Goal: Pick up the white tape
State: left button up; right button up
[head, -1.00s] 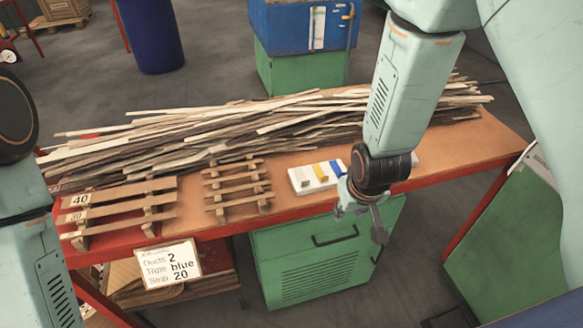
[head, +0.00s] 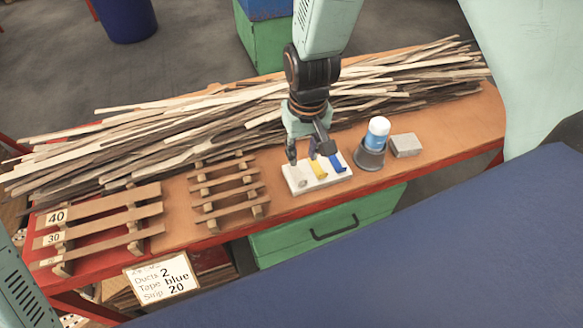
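A white tray (head: 322,182) on the workbench holds strips of tape side by side. The white tape (head: 300,183) is at its left end, pale against the tray. The yellow tape (head: 318,169) is in the middle and the blue tape (head: 337,163) at the right. My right gripper (head: 309,157) points down just above and behind the white and yellow tapes. Its two fingers are apart with nothing seen between them. Whether it touches the tray cannot be told. Only a link of my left arm shows at the left edge; its gripper is out of view.
A pile of thin strips (head: 220,118) lies behind the tray. Slatted racks (head: 228,190) stand to its left. A white-blue bottle in a dark holder (head: 370,157) and a grey block (head: 405,145) stand right. A sign (head: 162,278) hangs at the front.

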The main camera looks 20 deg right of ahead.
aim_at(302, 186)
jog(key=shift+s+a+g, duration=0.4)
jog(key=shift+s+a, duration=0.25)
jog(key=shift+s, duration=0.2)
jog(key=f, duration=0.6)
jog(key=shift+w+d+f+b, duration=0.1)
jog(key=shift+w+d+b, duration=0.05)
jog(key=shift+d+b, duration=0.25)
jog(key=shift+a+f, duration=0.1)
jog(key=shift+f, duration=0.45)
jog(key=shift+d, duration=0.25)
jog(key=shift+a+f, duration=0.1)
jog(key=shift+a, duration=0.05)
jog(key=c, duration=0.3)
jog(key=shift+c, duration=0.7)
